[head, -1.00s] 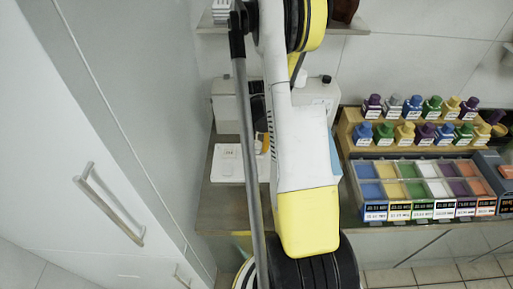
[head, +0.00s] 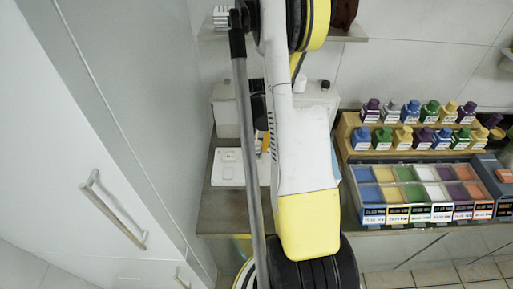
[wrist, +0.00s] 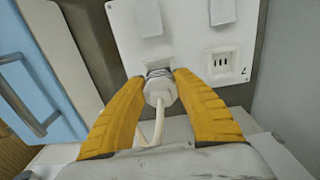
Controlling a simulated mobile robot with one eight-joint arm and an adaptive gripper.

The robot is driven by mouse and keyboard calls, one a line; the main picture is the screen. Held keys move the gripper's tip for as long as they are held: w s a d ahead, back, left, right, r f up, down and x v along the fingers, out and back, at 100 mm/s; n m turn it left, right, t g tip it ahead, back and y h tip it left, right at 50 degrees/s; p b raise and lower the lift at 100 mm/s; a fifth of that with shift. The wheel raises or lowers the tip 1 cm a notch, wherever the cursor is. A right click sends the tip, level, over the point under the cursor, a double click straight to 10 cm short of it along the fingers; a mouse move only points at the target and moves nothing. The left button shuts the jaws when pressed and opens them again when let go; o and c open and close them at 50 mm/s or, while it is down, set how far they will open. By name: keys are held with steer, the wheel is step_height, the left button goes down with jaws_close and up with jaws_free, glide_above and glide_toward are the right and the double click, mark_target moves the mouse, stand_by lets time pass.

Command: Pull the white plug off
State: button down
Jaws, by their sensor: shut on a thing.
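The white plug (wrist: 160,91) is held between the two yellow fingers of my gripper (wrist: 160,82) in the wrist view. Its white cable (wrist: 155,128) hangs down from its near end. A white panel (wrist: 183,46) lies just beyond the plug, with a socket (wrist: 221,64) showing bare to the right. Grey, metal-looking detail shows at the plug's far end; I cannot tell whether it still sits in a socket. In the head view the white panel (head: 225,179) is on the counter, and my arm hides the plug.
A white appliance (head: 228,112) stands behind the panel. To the right are a rack of coloured bottles (head: 404,138) and a tray of coloured compartments (head: 420,186). A tall cabinet with a handle (head: 113,211) closes off the left. A shelf (head: 345,35) is above.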

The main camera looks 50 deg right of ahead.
mark_target(257, 142)
steer(key=shift+r+p, duration=1.15)
steer(key=shift+r, duration=0.9)
steer(key=s+a+b, duration=0.1)
steer(key=s+a, duration=0.4)
steer(key=s, duration=0.4)
steer(key=s+a+b, duration=0.2)
steer(key=s+a, duration=0.2)
steer(key=s, duration=0.5)
steer(key=shift+s+a, duration=0.2)
steer(key=shift+a, duration=0.15)
steer(key=shift+f+b, duration=0.25)
steer(key=shift+b, duration=0.15)
step_height(257, 142, down, 7)
steer(key=b, duration=0.7)
steer(key=shift+f, duration=0.15)
steer(key=shift+f+b, duration=0.7)
